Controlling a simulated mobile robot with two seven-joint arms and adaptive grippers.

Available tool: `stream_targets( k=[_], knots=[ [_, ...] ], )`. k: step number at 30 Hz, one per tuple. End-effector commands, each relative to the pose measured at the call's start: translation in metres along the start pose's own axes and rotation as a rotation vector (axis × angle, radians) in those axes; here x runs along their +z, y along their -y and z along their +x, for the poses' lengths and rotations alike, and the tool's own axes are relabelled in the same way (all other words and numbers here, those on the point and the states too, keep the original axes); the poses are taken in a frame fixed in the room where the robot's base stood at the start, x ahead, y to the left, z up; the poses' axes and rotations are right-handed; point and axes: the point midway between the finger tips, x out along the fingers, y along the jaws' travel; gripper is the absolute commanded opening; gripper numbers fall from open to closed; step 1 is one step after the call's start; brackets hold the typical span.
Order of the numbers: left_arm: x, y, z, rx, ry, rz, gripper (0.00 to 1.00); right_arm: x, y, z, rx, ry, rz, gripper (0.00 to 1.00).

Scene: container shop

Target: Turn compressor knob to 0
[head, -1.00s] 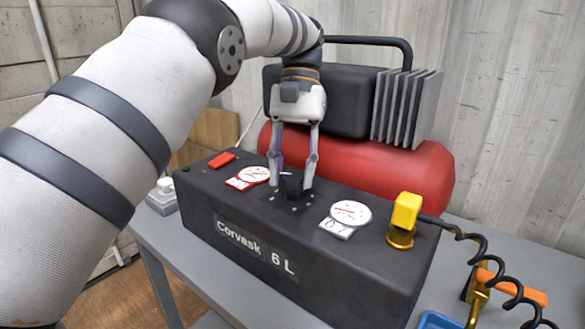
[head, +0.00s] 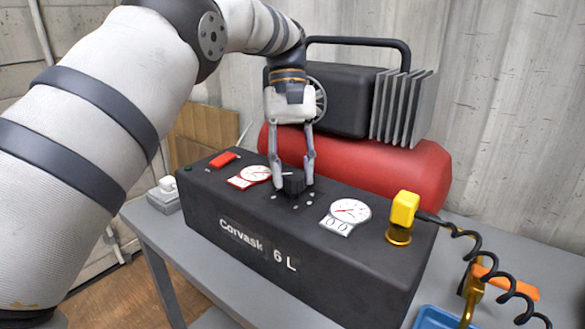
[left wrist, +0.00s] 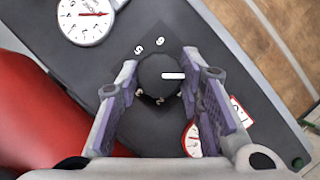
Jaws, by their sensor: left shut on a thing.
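The black compressor knob (head: 294,182) stands on top of the dark control box (head: 215,205), between two round gauges. My left gripper (head: 292,186) points down from above with a finger on each side of the knob, shut on it. In the left wrist view the knob (left wrist: 155,82) sits between the two fingers, and its white pointer mark points right. White digits ring the knob; some are hidden by the fingers and the knob, so I cannot tell which digit the mark meets. My right gripper is not in view.
A white gauge (head: 350,210) with a small digit display is right of the knob; a red-trimmed gauge (head: 255,174) and a red switch (head: 222,160) are left. A yellow-topped brass fitting (head: 403,215) with a coiled hose stands at the right. The red tank (head: 400,173) is behind.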

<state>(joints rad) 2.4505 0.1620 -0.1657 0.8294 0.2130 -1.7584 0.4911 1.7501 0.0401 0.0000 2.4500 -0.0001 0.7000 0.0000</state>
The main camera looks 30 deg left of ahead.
Motion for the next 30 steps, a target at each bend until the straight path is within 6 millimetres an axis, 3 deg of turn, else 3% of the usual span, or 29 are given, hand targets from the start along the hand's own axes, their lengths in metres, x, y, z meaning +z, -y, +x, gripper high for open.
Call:
stream_targets(
  k=[5,6,8,23,26,30],
  knots=[
    [0.000,0.000,0.000,0.000,-0.001,-0.001,0.06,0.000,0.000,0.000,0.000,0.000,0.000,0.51],
    [0.000,0.000,0.000,0.000,-0.001,-0.001,0.41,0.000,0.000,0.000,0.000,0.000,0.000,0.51],
    [0.000,0.000,0.000,0.000,-0.001,-0.001,0.54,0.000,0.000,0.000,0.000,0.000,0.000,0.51],
    [-0.001,-0.001,0.002,-0.016,0.001,0.034,0.54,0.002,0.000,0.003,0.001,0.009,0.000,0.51],
    [-0.003,-0.003,0.005,-0.077,0.004,0.168,0.54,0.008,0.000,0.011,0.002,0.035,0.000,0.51],
    [-0.002,-0.005,0.006,-0.212,0.006,0.488,0.54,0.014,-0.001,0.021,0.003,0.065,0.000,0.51]
  ],
)
